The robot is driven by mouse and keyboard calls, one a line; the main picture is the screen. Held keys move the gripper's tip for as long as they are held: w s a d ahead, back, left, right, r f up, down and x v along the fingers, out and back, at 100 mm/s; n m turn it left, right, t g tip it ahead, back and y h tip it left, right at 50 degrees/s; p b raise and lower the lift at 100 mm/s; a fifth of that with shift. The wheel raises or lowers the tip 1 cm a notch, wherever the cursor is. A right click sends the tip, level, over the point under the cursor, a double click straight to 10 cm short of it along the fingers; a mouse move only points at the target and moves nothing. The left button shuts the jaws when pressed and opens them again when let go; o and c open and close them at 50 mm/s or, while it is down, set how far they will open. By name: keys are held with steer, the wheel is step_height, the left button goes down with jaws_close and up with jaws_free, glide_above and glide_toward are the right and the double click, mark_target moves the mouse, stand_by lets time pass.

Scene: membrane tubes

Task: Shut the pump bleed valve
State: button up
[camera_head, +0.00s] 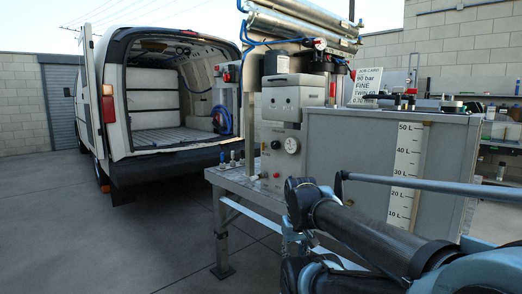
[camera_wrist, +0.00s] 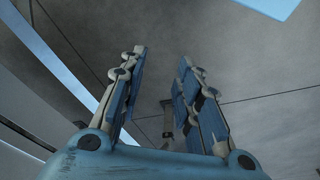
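My gripper (camera_wrist: 162,60) shows in the wrist view with its two blue and grey fingers apart and nothing between them. It points at grey concrete floor. In the head view my arm crosses the lower right, and I cannot make out the fingers there. The pump unit (camera_head: 280,145) stands on a metal bench, with a round gauge (camera_head: 292,146) on its front.
A grey tank (camera_head: 350,150) with a litre scale (camera_head: 405,165) stands right of the pump, behind my arm. Steel membrane tubes (camera_head: 300,22) lie above. A white van (camera_head: 150,100) with its rear open stands at the left. The floor (camera_head: 130,240) in front is clear.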

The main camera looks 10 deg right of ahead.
steer(key=w+d+r+n+h, duration=0.5)
steer(key=w+r+n, duration=0.35)
steer(key=w, duration=0.35)
steer(key=n+t+h, duration=0.8)
steer(key=n+h, duration=0.1)
steer(key=n, duration=0.7)
glide_toward(264, 146)
steer(key=r+x, duration=0.1)
steer(key=x, duration=0.7)
steer(key=shift+w+r, duration=0.2)
steer(key=shift+r, duration=0.05)
steer(key=shift+a, duration=0.1)
jaws_close()
